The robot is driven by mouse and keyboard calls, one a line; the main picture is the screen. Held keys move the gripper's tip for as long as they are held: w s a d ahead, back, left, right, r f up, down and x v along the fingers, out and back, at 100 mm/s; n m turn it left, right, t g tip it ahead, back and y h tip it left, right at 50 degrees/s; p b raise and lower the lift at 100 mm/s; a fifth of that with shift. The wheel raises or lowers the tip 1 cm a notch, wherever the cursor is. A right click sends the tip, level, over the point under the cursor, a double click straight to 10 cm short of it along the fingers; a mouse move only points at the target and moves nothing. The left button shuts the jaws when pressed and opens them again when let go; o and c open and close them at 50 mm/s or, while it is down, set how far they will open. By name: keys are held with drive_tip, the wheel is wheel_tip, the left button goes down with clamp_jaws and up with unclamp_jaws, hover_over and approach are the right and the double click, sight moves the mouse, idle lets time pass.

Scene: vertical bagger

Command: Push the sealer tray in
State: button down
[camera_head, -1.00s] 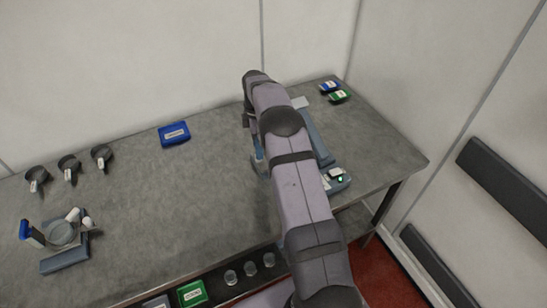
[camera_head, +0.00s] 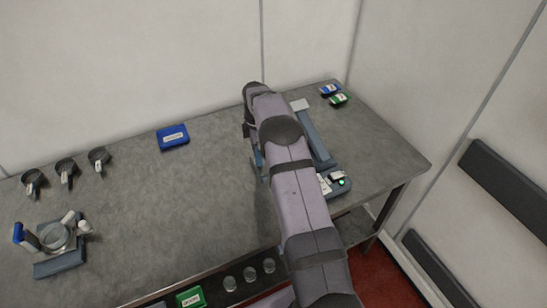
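A blue-grey machine (camera_head: 316,140), which looks like the sealer, lies on the right part of the metal table. Its front end carries a small panel (camera_head: 341,182) with a lit green light and white labels. My arm covers the machine's left side, so I cannot make out the tray or how far out it stands. My gripper is hidden behind my own arm, beside the left of the machine. I cannot see its fingers, or whether it touches anything.
A blue box (camera_head: 173,136) sits at the back of the table (camera_head: 190,200). Several dark scoops and a small scale-like device (camera_head: 57,240) stand at the left. Blue and green packs (camera_head: 338,99) lie at the back right. The table's middle is clear.

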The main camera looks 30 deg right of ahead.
drive_tip(key=shift+d, duration=3.25)
drive_tip(key=c, duration=1.4)
unclamp_jaws()
drive_tip(key=shift+c, duration=0.2)
